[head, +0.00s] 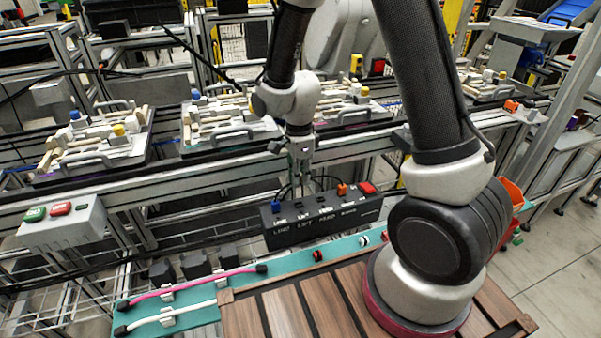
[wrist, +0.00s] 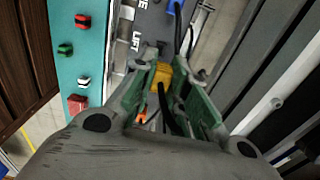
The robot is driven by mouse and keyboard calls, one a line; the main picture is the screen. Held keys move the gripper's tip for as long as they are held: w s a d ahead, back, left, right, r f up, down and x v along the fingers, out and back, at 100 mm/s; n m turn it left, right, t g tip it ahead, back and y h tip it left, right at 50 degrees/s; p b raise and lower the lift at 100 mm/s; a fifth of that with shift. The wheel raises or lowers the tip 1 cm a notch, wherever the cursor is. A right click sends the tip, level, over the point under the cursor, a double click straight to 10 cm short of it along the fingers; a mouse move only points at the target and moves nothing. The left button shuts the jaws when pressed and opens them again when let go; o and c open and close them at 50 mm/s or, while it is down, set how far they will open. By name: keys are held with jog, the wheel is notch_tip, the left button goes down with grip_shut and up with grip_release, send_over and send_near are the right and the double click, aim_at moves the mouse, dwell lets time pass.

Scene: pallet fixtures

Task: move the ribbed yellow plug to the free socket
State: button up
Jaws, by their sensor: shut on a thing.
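The yellow plug (wrist: 162,76) shows between the green-lined fingers of my gripper (wrist: 170,92) in the wrist view, with a dark cable running back from it. My gripper is shut on it. In the head view my gripper (head: 302,184) points down over the black socket box (head: 291,238), around the LIFT label. The yellow plug is hidden there. A blue plug (head: 277,206) sits at the LOAD end and an orange plug (head: 342,188) farther right. I cannot tell whether the yellow plug is in a socket, or clearly see which socket is free.
A red block (head: 367,187) tops the box's right end. A grey button box (head: 62,222) stands left. A teal strip (head: 200,317) in front carries pink and white cables. Pallet fixtures (head: 95,142) line the conveyor behind. Dark cables hang close around my gripper.

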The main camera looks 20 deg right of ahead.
aim_at(299, 206)
jog(key=shift+f, duration=3.15)
jog(key=shift+f, duration=0.9)
grip_shut()
jog(key=o, duration=0.9)
grip_release()
